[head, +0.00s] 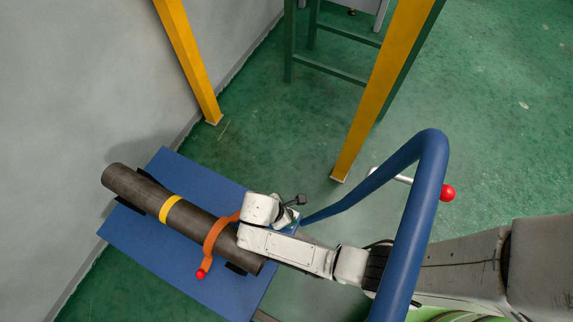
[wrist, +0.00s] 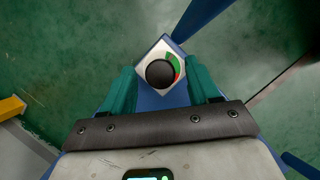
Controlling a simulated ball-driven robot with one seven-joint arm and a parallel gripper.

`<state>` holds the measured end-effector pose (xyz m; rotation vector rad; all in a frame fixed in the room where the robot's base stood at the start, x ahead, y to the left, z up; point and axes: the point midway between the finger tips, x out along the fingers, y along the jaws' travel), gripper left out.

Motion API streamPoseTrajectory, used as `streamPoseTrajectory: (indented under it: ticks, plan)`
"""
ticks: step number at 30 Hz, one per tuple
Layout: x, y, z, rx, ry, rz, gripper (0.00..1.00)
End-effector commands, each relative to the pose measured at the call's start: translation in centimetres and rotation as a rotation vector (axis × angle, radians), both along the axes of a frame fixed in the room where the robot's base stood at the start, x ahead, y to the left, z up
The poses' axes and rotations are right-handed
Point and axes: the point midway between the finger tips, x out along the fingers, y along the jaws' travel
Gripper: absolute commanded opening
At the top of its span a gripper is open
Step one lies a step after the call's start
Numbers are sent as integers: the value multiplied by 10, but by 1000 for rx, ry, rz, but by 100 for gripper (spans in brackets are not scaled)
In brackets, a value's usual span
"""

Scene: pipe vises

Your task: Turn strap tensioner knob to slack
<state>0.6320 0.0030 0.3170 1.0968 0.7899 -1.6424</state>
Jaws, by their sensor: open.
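The strap tensioner knob is a round black knob (wrist: 160,73) on a pale square plate (wrist: 150,50) with a green and red dial arc, in the wrist view. My gripper (wrist: 160,76) is open, its two teal fingers on either side of the knob with gaps to both. How far the fingertips are above the plate is unclear. In the head view my gripper is mostly hidden by my wrist at the right edge of the blue bench, and the knob cannot be made out. An orange strap (head: 213,237) passes over a dark pipe (head: 135,186) beside my wrist.
The pipe, with a yellow band (head: 170,208), lies on the blue bench (head: 125,235). A red ball (head: 201,274) is at the strap's near end. A thick blue bent tube (head: 432,170) and a red-tipped lever (head: 447,193) stand close to my arm. Yellow posts (head: 190,62) stand behind.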

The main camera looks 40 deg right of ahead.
Motion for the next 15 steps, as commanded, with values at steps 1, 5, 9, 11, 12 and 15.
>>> streamPoseTrajectory:
  ticks: [1,5,9,11,12,15]
  plan:
    - [0,0,0,0,0,0,60]
    - [0,0,0,0,0,0,51]
    - [0,0,0,0,0,0,37]
    - [0,0,0,0,0,0,32]
    - [0,0,0,0,0,0,28]
    - [0,0,0,0,0,0,18]
